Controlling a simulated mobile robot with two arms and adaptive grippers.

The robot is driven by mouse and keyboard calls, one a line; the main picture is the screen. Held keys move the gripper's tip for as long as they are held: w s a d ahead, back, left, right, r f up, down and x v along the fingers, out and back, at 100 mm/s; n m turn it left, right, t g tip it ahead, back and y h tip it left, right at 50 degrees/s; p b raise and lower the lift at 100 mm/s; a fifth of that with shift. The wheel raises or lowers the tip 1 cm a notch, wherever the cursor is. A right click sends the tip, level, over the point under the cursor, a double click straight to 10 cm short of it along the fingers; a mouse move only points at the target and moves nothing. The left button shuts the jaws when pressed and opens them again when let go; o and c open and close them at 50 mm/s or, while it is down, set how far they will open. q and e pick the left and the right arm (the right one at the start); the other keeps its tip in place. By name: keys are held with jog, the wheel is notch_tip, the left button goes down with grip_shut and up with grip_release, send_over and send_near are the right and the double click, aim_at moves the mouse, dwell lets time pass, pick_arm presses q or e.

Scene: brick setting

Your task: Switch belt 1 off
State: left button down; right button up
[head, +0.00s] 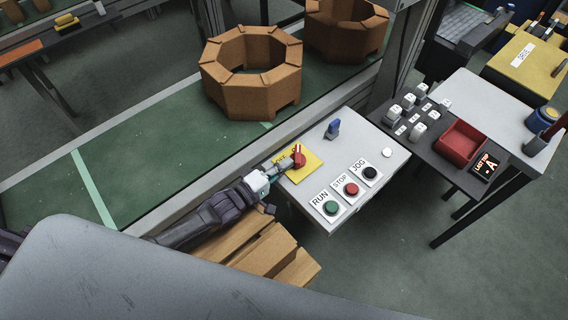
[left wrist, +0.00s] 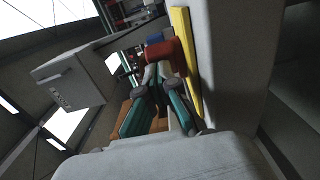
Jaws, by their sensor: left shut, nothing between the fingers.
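A light grey control panel (head: 345,142) stands beside the green conveyor belt (head: 140,146). On it a red knob (head: 299,158) sits on a yellow plate (head: 306,171). Green RUN (head: 331,208), red STOP (head: 351,189) and black JOG (head: 370,173) buttons line its front edge. My left gripper (head: 284,166) is shut and empty, with its tips right at the left side of the red knob. In the left wrist view the tips (left wrist: 158,72) are close to the red knob (left wrist: 165,51), by the yellow plate (left wrist: 183,60). Contact cannot be told. My right gripper is not in view.
A blue switch (head: 333,129) and a white button (head: 387,153) are also on the panel. Brown octagonal rings (head: 251,80) sit on the belt. Wooden boxes (head: 262,249) lie below my left arm. A dark board with a red tray (head: 461,143) stands at the right.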

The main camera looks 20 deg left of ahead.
aim_at(302, 175)
pick_arm(q)
jog(key=shift+s+d, duration=0.1)
jog(key=shift+d, duration=0.1)
jog(key=shift+s+d, duration=0.1)
jog(key=shift+d, duration=0.05)
jog(key=shift+s+d+n, duration=0.2)
jog(key=shift+d+n, duration=0.1)
jog(key=shift+d, duration=0.15)
jog(key=shift+d+n+t+y, duration=0.15)
jog(key=shift+n+t+y, duration=0.45)
jog(key=shift+y, duration=0.5)
jog(key=shift+s+d, duration=0.1)
jog(key=shift+d, duration=0.3)
jog(key=shift+w+d+f+b, duration=0.1)
jog(key=shift+w+d+b, duration=0.1)
jog(key=shift+d+b, duration=0.55)
jog(key=shift+w+d, duration=0.25)
jog(key=shift+d, duration=0.3)
jog(key=shift+d+b, duration=0.15)
jog(key=shift+b, duration=0.2)
